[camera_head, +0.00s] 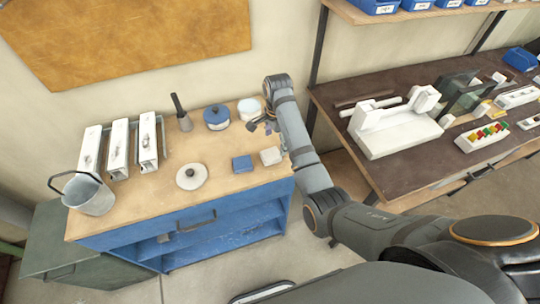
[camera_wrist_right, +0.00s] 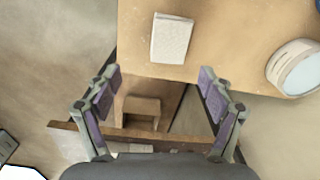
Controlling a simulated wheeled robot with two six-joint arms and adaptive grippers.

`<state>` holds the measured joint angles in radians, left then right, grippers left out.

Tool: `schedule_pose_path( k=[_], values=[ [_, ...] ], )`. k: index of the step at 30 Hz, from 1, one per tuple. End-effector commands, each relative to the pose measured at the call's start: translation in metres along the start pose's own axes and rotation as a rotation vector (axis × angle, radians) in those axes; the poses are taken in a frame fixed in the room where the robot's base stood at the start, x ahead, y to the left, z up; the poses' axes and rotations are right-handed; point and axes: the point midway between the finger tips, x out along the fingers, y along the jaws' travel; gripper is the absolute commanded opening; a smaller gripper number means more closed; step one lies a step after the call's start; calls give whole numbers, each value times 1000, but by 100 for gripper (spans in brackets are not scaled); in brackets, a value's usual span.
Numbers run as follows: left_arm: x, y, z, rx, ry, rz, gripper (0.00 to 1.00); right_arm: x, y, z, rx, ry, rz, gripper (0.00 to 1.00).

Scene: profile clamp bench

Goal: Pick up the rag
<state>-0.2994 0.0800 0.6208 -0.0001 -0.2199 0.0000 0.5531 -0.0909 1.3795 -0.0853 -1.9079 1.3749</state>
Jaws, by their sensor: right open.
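A small off-white folded cloth, which looks like the rag (camera_head: 270,156), lies flat near the right end of the wooden bench top (camera_head: 215,165). It also shows in the right wrist view (camera_wrist_right: 172,38), with a fine surface texture, ahead of the fingers. My right gripper (camera_head: 262,126) is above the bench's right end, behind the rag in the head view. In the right wrist view its two fingers (camera_wrist_right: 157,85) are spread with nothing between them, and the rag is apart from them. My left gripper is not in view.
A blue pad (camera_head: 242,164) lies just left of the rag. A dark workbench (camera_head: 400,180) stands right.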

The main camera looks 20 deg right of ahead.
Motion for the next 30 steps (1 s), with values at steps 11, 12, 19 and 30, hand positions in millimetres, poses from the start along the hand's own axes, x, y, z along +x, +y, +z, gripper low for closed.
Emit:
schedule_pose_path(
  k=[11, 12, 19, 30],
  values=[
    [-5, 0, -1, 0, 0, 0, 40, -8, -17, 7, 112, -6, 31, 81],
    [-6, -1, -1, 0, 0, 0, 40, -1, -17, 7, 111, -6, 31, 81],
    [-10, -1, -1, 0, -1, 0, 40, 29, -17, 7, 111, -6, 26, 81],
    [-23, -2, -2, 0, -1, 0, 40, 69, -17, 8, 110, -6, 28, 81]
  ],
)
